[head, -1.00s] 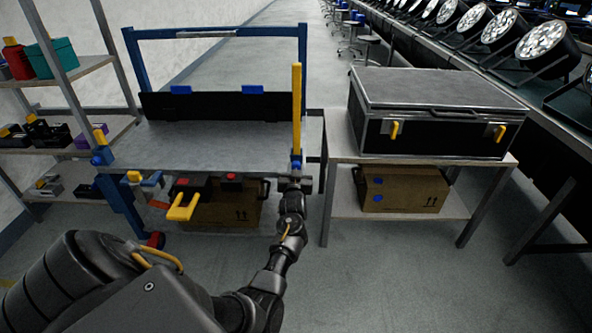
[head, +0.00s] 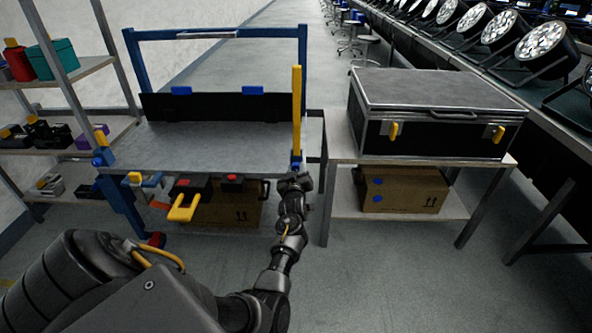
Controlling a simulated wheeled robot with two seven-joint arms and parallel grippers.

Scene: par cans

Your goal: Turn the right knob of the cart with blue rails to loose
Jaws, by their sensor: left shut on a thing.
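The cart with blue rails (head: 134,62) stands at the left centre, with a grey top (head: 215,145). A tall yellow piece (head: 297,110) stands upright at its right front corner, above a small blue part (head: 296,158). My left gripper (head: 296,174) is at this corner, just below the blue part. It is shut on the right knob, which my gripper and wrist mostly hide. The left front corner has another blue knob-like part (head: 99,158) with a short yellow piece (head: 100,136). My right gripper is out of view.
Under the cart top are a yellow handle-like piece (head: 183,208) and a cardboard box (head: 230,208). A table to the right bears a black case (head: 440,112), with another box (head: 400,188) below. Shelves (head: 75,135) stand at the left. The floor in front is clear.

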